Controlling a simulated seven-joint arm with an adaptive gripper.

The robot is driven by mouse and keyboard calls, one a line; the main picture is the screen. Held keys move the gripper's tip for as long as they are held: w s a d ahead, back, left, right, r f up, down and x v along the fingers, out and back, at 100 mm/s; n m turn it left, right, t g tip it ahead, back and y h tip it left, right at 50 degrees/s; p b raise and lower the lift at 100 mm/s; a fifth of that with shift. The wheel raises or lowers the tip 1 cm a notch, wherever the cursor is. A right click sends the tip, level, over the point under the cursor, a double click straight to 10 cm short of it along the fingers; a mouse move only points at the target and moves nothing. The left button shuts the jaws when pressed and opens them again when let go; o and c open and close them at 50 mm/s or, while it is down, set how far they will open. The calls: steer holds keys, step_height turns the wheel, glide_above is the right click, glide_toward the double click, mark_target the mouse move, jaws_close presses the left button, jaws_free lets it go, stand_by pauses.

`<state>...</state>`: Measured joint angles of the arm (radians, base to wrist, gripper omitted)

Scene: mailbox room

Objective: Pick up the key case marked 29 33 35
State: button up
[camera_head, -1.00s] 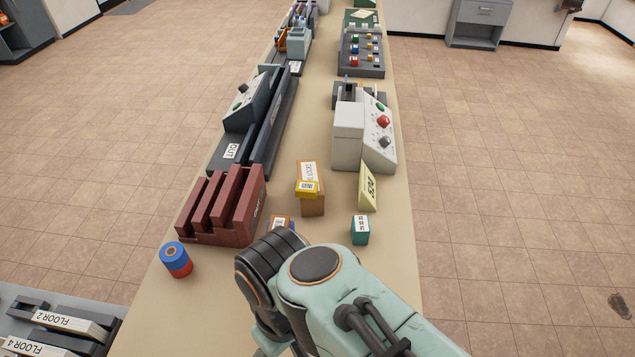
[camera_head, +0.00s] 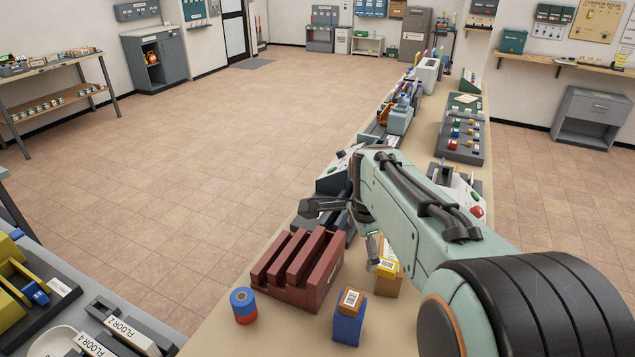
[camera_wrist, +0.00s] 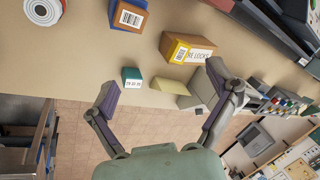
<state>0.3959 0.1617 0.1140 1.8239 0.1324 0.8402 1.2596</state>
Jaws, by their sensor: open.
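A small teal case (camera_wrist: 132,77) with a white label sits on the counter in the wrist view, between my fingers in the picture and nearer the left one. Its label print is too small to read surely. In the head view I cannot make out the case; my arm covers part of the counter. My gripper (camera_wrist: 162,84) is open and empty, its fingers spread wide. In the head view my gripper (camera_head: 345,228) hangs over the counter beyond the brown slotted rack.
The slotted rack (camera_head: 297,270), a blue and red roll (camera_head: 243,305) and a blue box with an orange top (camera_head: 349,322) stand on the near counter.

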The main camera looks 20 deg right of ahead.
steer(key=s+d+f+m+g, duration=0.1)
steer(key=s+d+f+m, duration=0.1)
steer(key=d+f, duration=0.4)
steer(key=s+d+f+m+g+y, duration=0.1)
steer(key=s+d+f+m, duration=0.1)
steer(key=d+f, duration=0.4)
steer(key=s+d+f+m+g, duration=0.1)
steer(key=s+d+f+m, duration=0.1)
steer(key=d+f, duration=0.4)
steer(key=shift+s+f+m+y, duration=0.2)
steer(key=shift+f+m+y, duration=0.15)
steer(key=shift+f, duration=0.3)
step_height(320, 180, down, 6)
steer(key=shift+f, duration=0.2)
steer(key=c, duration=1.3)
